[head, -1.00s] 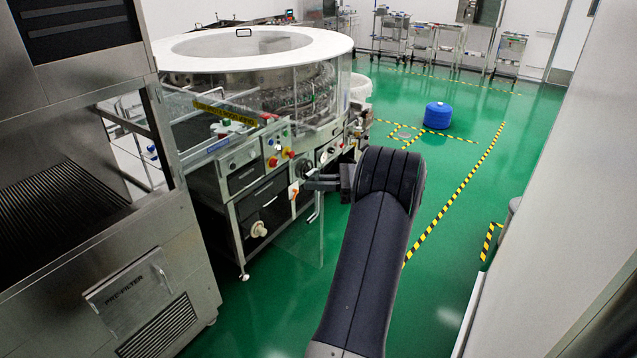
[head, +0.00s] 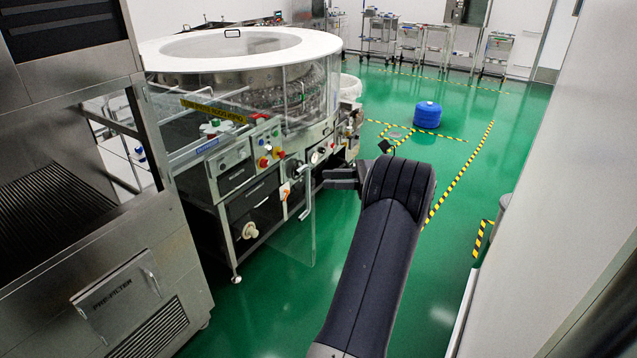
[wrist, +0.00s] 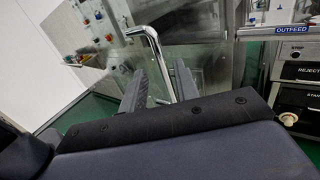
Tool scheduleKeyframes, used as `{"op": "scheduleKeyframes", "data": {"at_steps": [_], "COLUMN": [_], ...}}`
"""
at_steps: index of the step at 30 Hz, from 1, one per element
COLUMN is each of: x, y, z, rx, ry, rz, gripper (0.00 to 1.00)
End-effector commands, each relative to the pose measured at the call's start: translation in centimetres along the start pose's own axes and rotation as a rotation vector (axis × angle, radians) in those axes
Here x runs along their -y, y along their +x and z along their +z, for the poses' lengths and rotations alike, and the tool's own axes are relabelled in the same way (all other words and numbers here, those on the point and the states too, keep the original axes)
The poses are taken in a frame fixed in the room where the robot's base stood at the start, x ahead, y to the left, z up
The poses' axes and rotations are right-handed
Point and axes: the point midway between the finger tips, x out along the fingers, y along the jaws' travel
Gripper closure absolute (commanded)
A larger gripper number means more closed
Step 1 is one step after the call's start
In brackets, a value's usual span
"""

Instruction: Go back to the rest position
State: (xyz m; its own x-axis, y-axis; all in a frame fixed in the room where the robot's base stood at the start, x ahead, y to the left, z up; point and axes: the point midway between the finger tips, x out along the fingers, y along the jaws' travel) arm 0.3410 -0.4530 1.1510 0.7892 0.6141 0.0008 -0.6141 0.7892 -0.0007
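My gripper (head: 328,179) points left at the end of my raised dark arm, in front of the rotary washer (head: 262,160) in the head view. A bent chrome handle (wrist: 151,45) on a clear panel stands beyond the fingertips. The same handle (head: 307,200) shows just left of the gripper in the head view. I see a gap between gripper and handle there, though the depth is hard to judge.
A steel pre-filter cabinet (head: 120,290) stands at the left. A pale wall (head: 560,200) runs along the right. A blue drum (head: 427,115) stands on the green floor (head: 450,190), which is mostly clear beyond my arm. Several steel carts (head: 409,42) line the back.

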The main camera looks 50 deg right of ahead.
Motion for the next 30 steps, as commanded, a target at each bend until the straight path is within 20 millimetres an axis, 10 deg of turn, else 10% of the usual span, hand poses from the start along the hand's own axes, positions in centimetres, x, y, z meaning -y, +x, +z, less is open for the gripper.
{"op": "scheduleKeyframes", "data": {"at_steps": [14,30], "x": [0.0,-0.1], "y": [-0.8,6.2], "z": [0.1,0.2], "rx": [0.0,0.001], "ry": [0.0,0.001], "rz": [0.0,0.001], "gripper": [0.7,0.7]}}
